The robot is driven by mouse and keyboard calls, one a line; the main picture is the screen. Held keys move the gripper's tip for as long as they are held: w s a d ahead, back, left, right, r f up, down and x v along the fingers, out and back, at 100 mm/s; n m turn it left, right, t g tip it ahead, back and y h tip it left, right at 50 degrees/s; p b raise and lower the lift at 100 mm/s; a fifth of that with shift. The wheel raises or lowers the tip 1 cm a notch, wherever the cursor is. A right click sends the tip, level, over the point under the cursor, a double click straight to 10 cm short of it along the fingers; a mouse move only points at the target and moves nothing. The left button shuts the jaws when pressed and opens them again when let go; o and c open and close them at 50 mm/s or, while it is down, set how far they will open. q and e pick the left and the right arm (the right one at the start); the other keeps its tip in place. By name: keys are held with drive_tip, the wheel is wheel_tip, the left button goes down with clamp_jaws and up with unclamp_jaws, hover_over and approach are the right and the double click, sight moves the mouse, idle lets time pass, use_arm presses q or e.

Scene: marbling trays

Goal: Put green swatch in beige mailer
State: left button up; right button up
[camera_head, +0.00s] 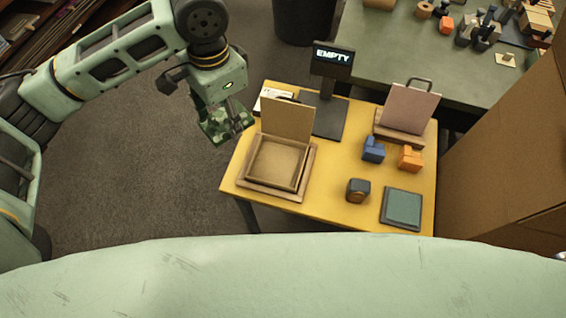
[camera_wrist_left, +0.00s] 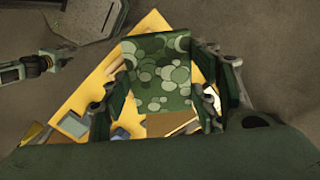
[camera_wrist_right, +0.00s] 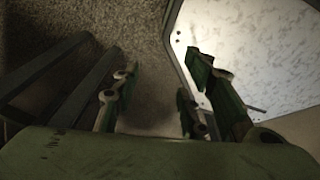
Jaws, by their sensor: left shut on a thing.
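The green swatch (camera_head: 212,131) is a thin square with a pattern of overlapping green circles. My left gripper (camera_head: 230,121) is shut on it and holds it off the table's left edge, left of the beige mailer. The swatch (camera_wrist_left: 160,75) fills the space between the fingers in the left wrist view. The beige mailer (camera_head: 287,125) is a shallow square box with its lid standing up at the back; it sits on a wooden base and its inside looks empty. My right gripper (camera_wrist_right: 152,105) is open and empty in the right wrist view, outside the head view.
The yellow table (camera_head: 338,205) also carries a black display (camera_head: 333,62) reading EMPTY, a pinkish upright panel (camera_head: 409,108), a blue block (camera_head: 373,150), an orange block (camera_head: 410,158), a dark rounded object (camera_head: 358,190) and a teal-topped pad (camera_head: 402,208). A large cardboard box (camera_head: 510,150) stands right.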

use_arm(q)
drive_tip(key=s+d+f+m+b, duration=0.5)
drive_tip(key=d+f+m, duration=0.5)
drive_tip(key=d+m, duration=0.3)
drive_tip(key=m+b, duration=0.1)
drive_tip(key=m, duration=0.6)
hover_over(278, 165)
drive_tip(key=f, duration=0.8)
drive_tip(key=shift+s+d+f, duration=0.25)
drive_tip(key=shift+s+f, duration=0.05)
drive_tip(key=shift+s, duration=0.05)
drive_tip(key=shift+w+a+f, duration=0.2)
drive_tip(key=shift+w, duration=0.1)
drive_tip(key=shift+w+a+f, duration=0.1)
drive_tip(key=shift+f, duration=0.1)
wheel_tip(278, 165, down, 4)
drive_tip(key=shift+r, duration=0.1)
use_arm(e)
wheel_tip(278, 165, down, 7)
drive_tip(key=s, duration=0.1)
drive_tip(key=shift+s+a+r, duration=0.2)
drive_tip(key=shift+s+a, duration=0.05)
drive_tip(key=shift+a, duration=0.05)
